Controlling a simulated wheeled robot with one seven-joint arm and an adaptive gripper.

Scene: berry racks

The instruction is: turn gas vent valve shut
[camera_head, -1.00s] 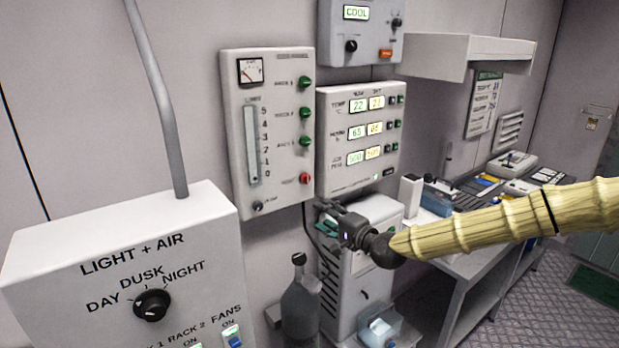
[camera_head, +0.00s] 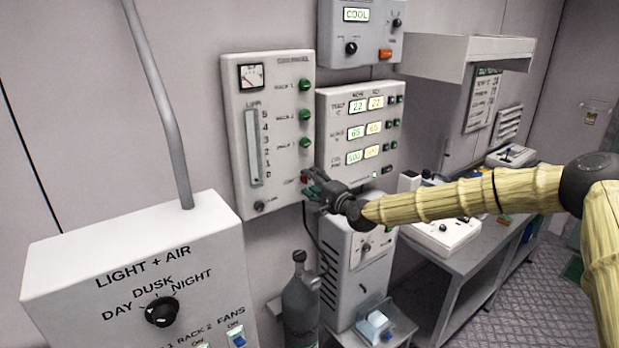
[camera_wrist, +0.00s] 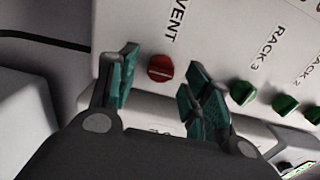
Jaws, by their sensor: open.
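The gas vent valve is a round red knob (camera_wrist: 160,68) labelled VENT, at the lower end of a white gas panel (camera_head: 262,183). In the wrist view it lies just beyond my fingertips, in the gap between them. My gripper (camera_wrist: 158,84) is open with teal finger pads, one on each side of the knob's line and apart from it. In the head view my gripper (camera_head: 309,184) is at the panel's lower right corner and partly covers the red knob (camera_head: 305,175).
Green knobs (camera_wrist: 243,92) for the racks sit in a row beside the vent knob. A display panel (camera_head: 360,130) hangs right of the gas panel. A grey bottle (camera_head: 300,305) stands below. A light and air box (camera_head: 135,270) is at the front left.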

